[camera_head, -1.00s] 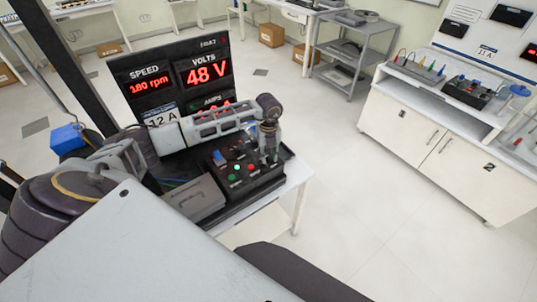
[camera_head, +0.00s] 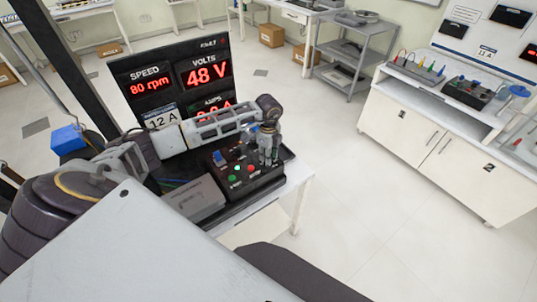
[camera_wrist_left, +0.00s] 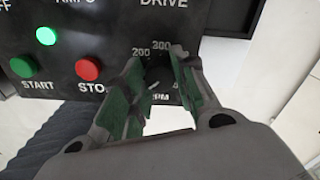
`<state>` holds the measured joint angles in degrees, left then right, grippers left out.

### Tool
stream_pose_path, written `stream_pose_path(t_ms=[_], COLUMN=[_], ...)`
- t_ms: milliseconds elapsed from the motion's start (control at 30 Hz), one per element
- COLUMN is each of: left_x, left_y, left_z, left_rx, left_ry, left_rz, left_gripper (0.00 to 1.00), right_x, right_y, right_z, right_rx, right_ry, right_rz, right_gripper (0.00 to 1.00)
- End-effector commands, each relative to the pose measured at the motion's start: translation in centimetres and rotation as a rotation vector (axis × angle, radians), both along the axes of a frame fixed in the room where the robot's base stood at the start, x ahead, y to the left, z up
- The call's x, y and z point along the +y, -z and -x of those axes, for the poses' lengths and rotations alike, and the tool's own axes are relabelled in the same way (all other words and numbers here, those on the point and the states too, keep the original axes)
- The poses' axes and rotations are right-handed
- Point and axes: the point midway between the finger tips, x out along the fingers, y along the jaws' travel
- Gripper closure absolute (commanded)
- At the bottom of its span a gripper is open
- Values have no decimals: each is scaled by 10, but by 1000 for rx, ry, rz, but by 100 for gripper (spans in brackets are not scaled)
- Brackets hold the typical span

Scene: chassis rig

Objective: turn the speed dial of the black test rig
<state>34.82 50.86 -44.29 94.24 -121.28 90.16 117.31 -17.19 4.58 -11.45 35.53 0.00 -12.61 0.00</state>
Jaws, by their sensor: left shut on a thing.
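The black test rig's control box (camera_head: 242,188) stands on a white table, with a green button, a red button and a blue part on its top. My left gripper (camera_head: 268,160) points down onto the right part of the box. In the left wrist view the two fingers (camera_wrist_left: 153,85) are shut on the speed dial (camera_wrist_left: 157,76), which is dark and mostly hidden between them. Marks 200 and 300 show beside it. The rig's display (camera_head: 172,80) reads 80 rpm and 48 V; its amps figure is partly covered by my arm. My right gripper is out of view.
A grey box (camera_head: 195,200) lies just left of the control box. In the left wrist view the green START button (camera_wrist_left: 23,67) and red STOP button (camera_wrist_left: 89,69) are left of the fingers. A white cabinet (camera_head: 425,150) stands at the right, with clear floor between.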

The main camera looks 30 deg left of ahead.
Motion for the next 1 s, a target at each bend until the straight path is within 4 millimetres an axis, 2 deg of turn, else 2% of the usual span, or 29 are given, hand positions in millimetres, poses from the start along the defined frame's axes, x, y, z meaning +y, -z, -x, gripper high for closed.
stream_pose_path(t_ms=[633,667,800,1000], left_x=[1,1,0,0], left_y=[-1,-1,-1,0], left_z=[-1,-1,-1,0], left_rx=[-3,-3,-2,-1], left_ry=[-61,-61,-60,-59], left_rz=[-1,-1,0,0], left_gripper=[96,68,50,49], right_x=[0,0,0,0], right_y=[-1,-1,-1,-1], right_z=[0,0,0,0], right_rx=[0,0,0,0], right_ry=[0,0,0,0], right_rz=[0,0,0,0], right_gripper=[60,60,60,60])
